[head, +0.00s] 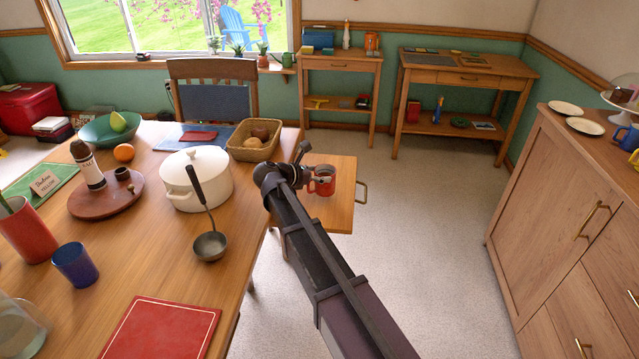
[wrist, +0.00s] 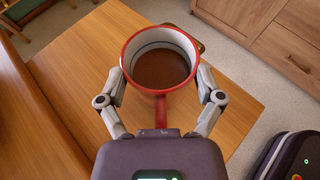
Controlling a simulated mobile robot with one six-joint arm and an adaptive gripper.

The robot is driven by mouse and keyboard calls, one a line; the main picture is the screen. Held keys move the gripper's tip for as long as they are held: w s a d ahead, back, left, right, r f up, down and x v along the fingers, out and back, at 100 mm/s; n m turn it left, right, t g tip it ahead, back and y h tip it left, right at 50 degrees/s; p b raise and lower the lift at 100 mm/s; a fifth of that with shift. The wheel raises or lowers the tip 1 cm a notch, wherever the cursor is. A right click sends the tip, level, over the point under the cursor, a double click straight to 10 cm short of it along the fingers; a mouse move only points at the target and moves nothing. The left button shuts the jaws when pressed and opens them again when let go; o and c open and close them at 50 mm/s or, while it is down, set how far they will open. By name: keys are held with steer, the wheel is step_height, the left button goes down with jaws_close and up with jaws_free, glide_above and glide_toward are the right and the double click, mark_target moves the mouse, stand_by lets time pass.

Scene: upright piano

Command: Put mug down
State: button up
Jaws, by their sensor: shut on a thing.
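A red mug (head: 322,181) with a pale inside and brown liquid shows just beyond the end of my arm. In the wrist view the mug (wrist: 131,72) is upright, its handle toward me. My gripper (wrist: 161,88) has its two fingers closed on either side of the mug. In the head view my gripper (head: 306,179) is partly hidden by my arm. The mug is over a small wooden surface (head: 343,215) with a brass handle, beside the big table. I cannot tell whether the mug's base touches the wood.
The big table (head: 130,260) holds a white pot (head: 182,190), a ladle (head: 210,245), a bread basket (head: 255,154) and a red folder (head: 165,330). A wooden cabinet (head: 545,190) stands at right. Open floor (head: 430,240) lies between.

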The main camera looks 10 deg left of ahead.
steer(key=shift+f+b, duration=0.95)
steer(key=shift+f, duration=0.25)
steer(key=shift+f, duration=0.1)
steer(key=o, duration=1.1)
steer(key=shift+c, duration=0.2)
steer(key=shift+s+r, duration=0.1)
steer(key=shift+r, duration=0.15)
steer(key=shift+s+a+r+p, duration=0.15)
steer(key=shift+s+a+p, duration=0.1)
steer(key=shift+a+p, duration=0.05)
steer(key=p+v, duration=0.4)
steer(key=v, duration=0.7)
steer(key=shift+d, duration=0.1)
